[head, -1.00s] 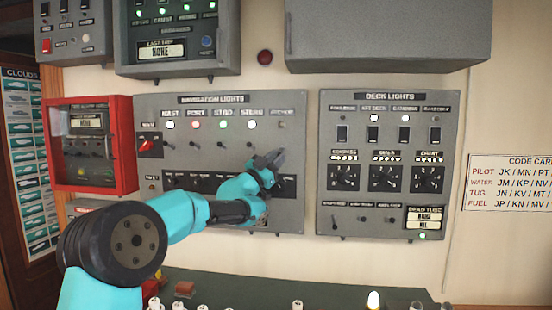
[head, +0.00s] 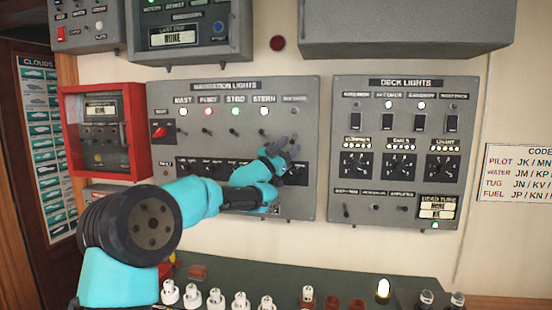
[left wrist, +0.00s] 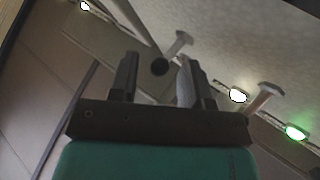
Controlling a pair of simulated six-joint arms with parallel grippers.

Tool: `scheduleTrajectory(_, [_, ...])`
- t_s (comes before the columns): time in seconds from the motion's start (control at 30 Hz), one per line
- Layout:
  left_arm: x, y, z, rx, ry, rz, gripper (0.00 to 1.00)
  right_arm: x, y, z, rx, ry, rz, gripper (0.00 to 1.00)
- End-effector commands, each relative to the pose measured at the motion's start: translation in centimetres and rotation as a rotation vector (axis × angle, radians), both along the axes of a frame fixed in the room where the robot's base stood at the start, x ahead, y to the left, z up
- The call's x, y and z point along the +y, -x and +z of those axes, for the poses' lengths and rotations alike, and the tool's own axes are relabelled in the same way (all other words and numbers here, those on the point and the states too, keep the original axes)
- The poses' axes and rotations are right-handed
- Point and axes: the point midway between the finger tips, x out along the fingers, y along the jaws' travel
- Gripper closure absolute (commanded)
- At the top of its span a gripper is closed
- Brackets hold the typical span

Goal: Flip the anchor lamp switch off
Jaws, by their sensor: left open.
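The navigation lights panel (head: 235,93) is grey, with a row of small toggle switches under labelled lamps. The anchor position is the last on the right; its lamp (head: 294,111) looks unlit. Its switch is hard to make out in the head view, close to my gripper. My left gripper (head: 292,147) is open in front of the panel's right part, just below the anchor lamp. Contact cannot be told. My right gripper is not in view.
Lit white (left wrist: 238,95) and green (left wrist: 297,131) lamps and another lever (left wrist: 266,92) lie beside the fingers. The deck lights panel (head: 405,95) is to the right, a red-framed box (head: 66,135) to the left.

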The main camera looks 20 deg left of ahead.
Motion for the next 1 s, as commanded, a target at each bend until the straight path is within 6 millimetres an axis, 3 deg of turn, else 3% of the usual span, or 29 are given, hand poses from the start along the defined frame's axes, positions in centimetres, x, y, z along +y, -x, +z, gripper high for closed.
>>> scheduleTrajectory(0.27, [1.3,2.0,-1.4,0.001,0.000,0.001,0.56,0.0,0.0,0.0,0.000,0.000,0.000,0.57])
scheduleTrajectory(1.0, [6.9,11.7,-8.6,0.001,0.000,0.000,0.56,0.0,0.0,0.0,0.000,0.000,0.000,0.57])
